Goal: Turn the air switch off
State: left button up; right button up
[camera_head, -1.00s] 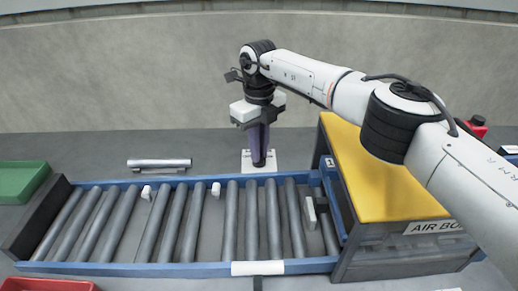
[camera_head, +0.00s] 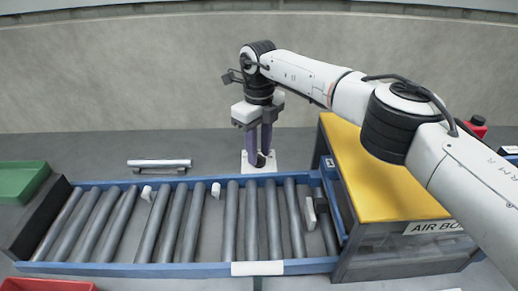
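My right gripper (camera_head: 259,148) points down behind the roller conveyor, over a white plate (camera_head: 251,169) on the bench. Its two purple fingers stand apart, with a gap between them. A small dark knob (camera_head: 261,159) shows at the plate, by the fingertips. It looks like the air switch, but the fingers partly hide it. I cannot tell whether they touch it. The yellow-topped box (camera_head: 366,180) labelled AIR BOX stands right of the gripper. My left gripper is not in view.
The roller conveyor (camera_head: 130,269) with blue rails runs across the front, with several small white pieces on it. A grey cylinder (camera_head: 160,163) lies behind it. A green bin (camera_head: 22,180) is at left, a red bin (camera_head: 48,285) at front left. A red object (camera_head: 477,121) is at right.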

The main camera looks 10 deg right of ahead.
aim_at(259, 156)
notch_tip(259, 156, up, 10)
jog(key=shift+r, duration=0.2)
dwell(0.4)
jog(key=shift+f, duration=0.1)
